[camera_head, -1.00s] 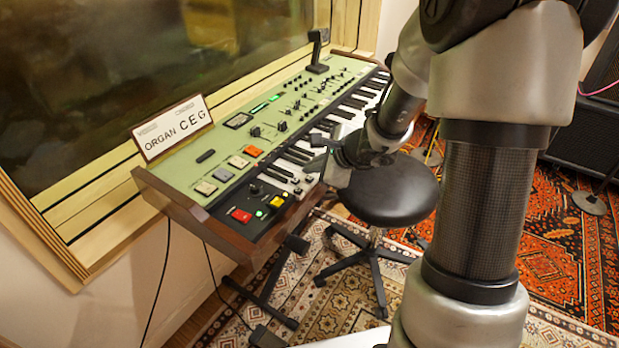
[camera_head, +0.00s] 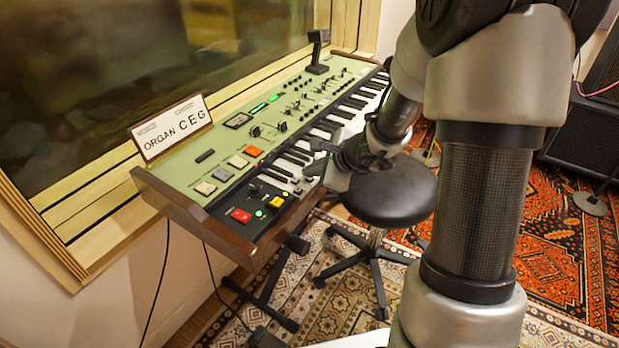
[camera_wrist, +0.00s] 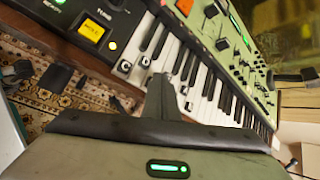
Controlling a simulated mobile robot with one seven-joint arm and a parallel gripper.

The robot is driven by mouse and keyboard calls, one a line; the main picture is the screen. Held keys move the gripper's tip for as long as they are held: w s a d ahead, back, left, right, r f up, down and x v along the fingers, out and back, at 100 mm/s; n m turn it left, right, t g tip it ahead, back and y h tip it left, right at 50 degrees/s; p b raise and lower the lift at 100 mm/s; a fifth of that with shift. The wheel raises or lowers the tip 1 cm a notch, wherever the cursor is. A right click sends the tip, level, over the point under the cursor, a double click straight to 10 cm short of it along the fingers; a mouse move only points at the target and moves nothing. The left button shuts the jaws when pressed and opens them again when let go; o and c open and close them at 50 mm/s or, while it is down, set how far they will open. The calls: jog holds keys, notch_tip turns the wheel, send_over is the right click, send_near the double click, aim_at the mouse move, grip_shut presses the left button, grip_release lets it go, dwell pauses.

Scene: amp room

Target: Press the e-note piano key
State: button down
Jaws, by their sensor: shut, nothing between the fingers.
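The piano keys (camera_head: 293,165) are black and white and run along the front of a green organ (camera_head: 215,173). They also show in the wrist view (camera_wrist: 161,58). Small dark marks sit on a few white keys in the wrist view, too small to read, so I cannot tell which key is the e-note. My gripper (camera_head: 316,156) is at the keyboard's front edge, toward its near end. In the wrist view its shut fingers (camera_wrist: 160,96) are empty and overlap the white keys. I cannot tell whether they touch a key. The fingers hide part of the keys.
A sign (camera_head: 172,127) reading "ORGAN C E G" stands on the organ. Red and yellow buttons (camera_head: 277,201) sit at the near end of the keyboard. A black stool (camera_head: 392,194) stands close below my gripper. A dark speaker cabinet (camera_head: 585,140) is at the right.

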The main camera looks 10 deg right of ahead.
aim_at(312, 183)
jog(key=shift+f, duration=0.5)
dwell(0.6)
jog(key=shift+r+p, duration=0.8)
jog(key=shift+r, duration=0.3)
notch_tip(312, 183, up, 5)
jog(key=p, duration=0.3)
jog(key=shift+p, duration=0.4)
jog(key=shift+r, duration=0.1)
